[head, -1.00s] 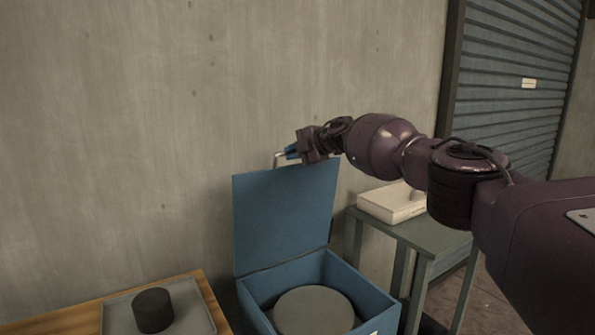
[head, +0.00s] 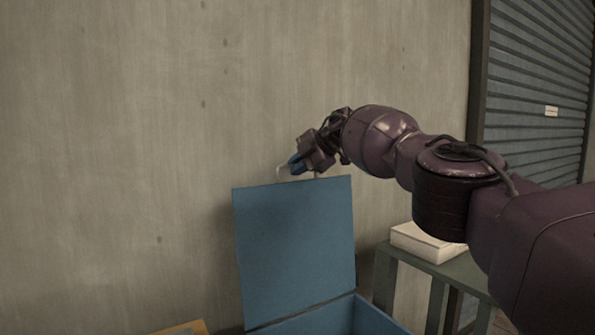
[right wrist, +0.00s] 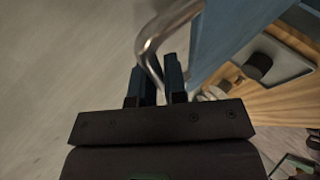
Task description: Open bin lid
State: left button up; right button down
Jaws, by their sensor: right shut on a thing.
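The blue bin (head: 335,322) stands against the wall, cut off by the bottom of the head view. Its blue lid (head: 292,245) stands upright, swung up toward the wall. My right gripper (head: 294,164) is at the lid's top edge, shut on the metal handle (head: 283,171). In the right wrist view the curved handle (right wrist: 165,35) runs down between the two blue fingers (right wrist: 160,85), next to the lid's blue face (right wrist: 225,35). The inside of the bin is mostly out of view. My left gripper is not in view.
A green side table (head: 450,268) with a pale box (head: 425,243) stands to the right of the bin. A wooden table (right wrist: 285,95) shows in the right wrist view with a grey tray (right wrist: 290,65) and a dark round piece (right wrist: 258,66). The concrete wall is close behind the lid.

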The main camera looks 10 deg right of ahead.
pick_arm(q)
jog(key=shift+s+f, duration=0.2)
pick_arm(e)
jog(key=shift+a+f, duration=0.1)
jog(key=shift+f, duration=0.1)
jog(key=c, duration=1.2)
grip_release()
pick_arm(q)
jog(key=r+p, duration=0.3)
jog(key=p, duration=0.1)
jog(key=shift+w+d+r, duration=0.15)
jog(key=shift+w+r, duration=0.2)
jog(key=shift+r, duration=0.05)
pick_arm(e)
jog(key=v, duration=0.7)
jog(key=shift+s+r, duration=0.15)
jog(key=shift+r, duration=0.2)
jog(key=shift+f, duration=0.1)
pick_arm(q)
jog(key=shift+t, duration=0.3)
pick_arm(e)
jog(key=shift+d, duration=0.25)
